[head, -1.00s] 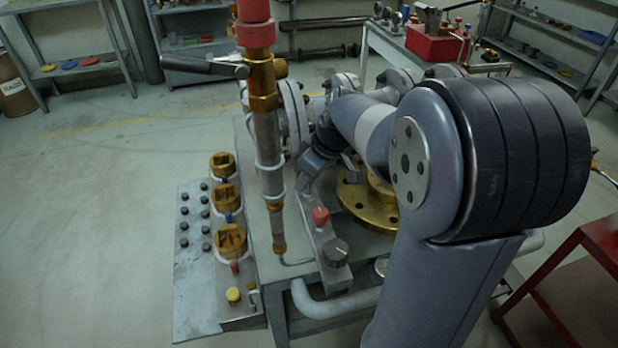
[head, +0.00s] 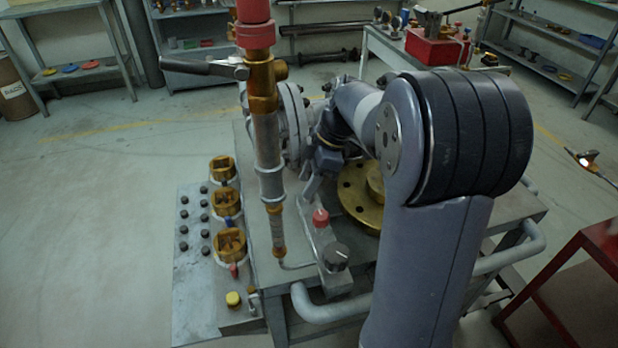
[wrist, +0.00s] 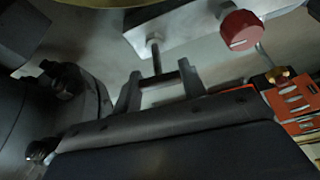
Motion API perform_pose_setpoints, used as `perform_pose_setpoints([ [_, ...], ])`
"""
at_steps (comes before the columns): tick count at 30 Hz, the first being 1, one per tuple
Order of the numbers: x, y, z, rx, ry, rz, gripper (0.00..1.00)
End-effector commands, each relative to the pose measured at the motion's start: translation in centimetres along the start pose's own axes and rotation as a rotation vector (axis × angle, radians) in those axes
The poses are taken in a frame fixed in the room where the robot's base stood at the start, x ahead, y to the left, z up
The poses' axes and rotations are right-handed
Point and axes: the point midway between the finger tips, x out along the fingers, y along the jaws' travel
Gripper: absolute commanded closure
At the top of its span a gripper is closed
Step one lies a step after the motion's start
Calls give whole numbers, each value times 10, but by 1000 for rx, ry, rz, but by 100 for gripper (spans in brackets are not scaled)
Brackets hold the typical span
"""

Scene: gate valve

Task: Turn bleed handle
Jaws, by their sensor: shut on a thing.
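In the wrist view, the bleed handle (wrist: 160,79) is a dark crossbar on a thin stem that comes out of a grey metal block (wrist: 178,32). My gripper (wrist: 160,84) is shut on this bar, with one finger at each end of it. In the head view, my gripper (head: 309,186) is at the far end of the same block (head: 328,238), beyond its red knob (head: 320,217). The handle cannot be made out there, as my wrist and fingers cover that spot.
The red knob (wrist: 240,30) is close to the right finger. A black knob (head: 336,256) sits at the block's near end. A tall brass and grey pipe (head: 267,140) stands just left of my gripper. A brass flange (head: 358,196) lies to the right.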

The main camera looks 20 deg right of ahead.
Motion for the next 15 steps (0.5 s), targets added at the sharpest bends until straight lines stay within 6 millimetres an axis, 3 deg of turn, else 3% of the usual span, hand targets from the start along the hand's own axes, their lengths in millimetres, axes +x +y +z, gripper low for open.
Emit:
perform_pose_setpoints([
  [15, 0, 0, 0, -34, -2, -12, 83],
])
